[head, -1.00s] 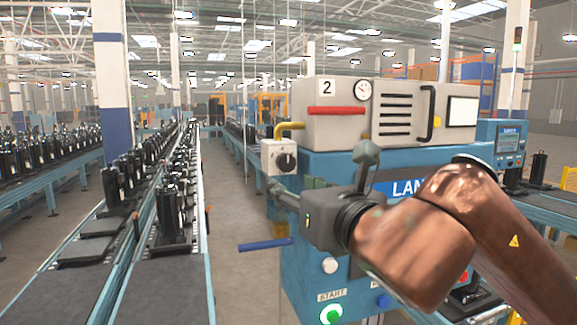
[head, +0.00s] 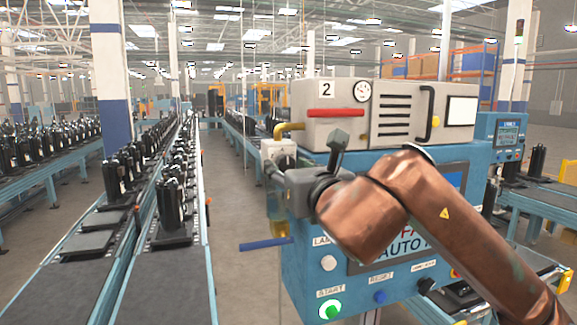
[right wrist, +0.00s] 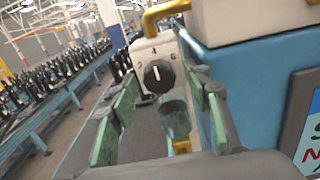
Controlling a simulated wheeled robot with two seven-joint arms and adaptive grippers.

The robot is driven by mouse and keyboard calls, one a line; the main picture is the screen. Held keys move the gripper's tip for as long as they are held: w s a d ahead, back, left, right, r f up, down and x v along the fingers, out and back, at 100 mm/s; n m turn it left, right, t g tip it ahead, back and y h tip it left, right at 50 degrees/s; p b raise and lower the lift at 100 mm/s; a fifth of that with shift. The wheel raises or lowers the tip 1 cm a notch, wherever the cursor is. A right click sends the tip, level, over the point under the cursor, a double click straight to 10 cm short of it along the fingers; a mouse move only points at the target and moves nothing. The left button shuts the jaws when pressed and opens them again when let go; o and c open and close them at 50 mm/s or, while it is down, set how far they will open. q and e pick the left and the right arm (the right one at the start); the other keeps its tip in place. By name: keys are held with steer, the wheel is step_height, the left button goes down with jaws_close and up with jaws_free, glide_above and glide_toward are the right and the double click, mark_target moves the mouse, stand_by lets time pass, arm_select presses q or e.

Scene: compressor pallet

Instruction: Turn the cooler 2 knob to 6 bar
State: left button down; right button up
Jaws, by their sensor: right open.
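The cooler 2 unit (head: 338,132) is a beige housing marked 2, with a gauge and a red bar, on a blue cabinet. At its left side a pale box (head: 268,148) carries the black knob, which is partly hidden behind my gripper in the head view. In the right wrist view the knob (right wrist: 158,77) faces me with marks 2, 4 and 6, and its white line points up near 4. My right gripper (head: 275,180) is open and empty, its green-edged fingers either side of the knob in the wrist view, apparently short of it. My left gripper is out of view.
A yellow pipe (head: 290,127) runs from the knob box to the housing. A clear bowl (right wrist: 175,118) hangs below the knob. A blue lever (head: 265,244) juts left from the cabinet. The cabinet front has START and RESET buttons. Conveyors with black parts run at left.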

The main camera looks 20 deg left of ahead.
steer(key=shift+c, duration=0.4)
steer(key=c, duration=1.1)
steer(key=shift+m+b, duration=0.3)
steer(key=shift+b, duration=0.3)
steer(key=m+b, duration=0.8)
steer(key=b, duration=0.1)
steer(key=shift+m, duration=0.4)
steer(key=shift+r+m+b, duration=0.1)
steer(key=shift+m+b, duration=0.55)
steer(key=shift+m, duration=0.65)
steer(key=shift+s, duration=0.1)
steer(key=o, duration=1.2)
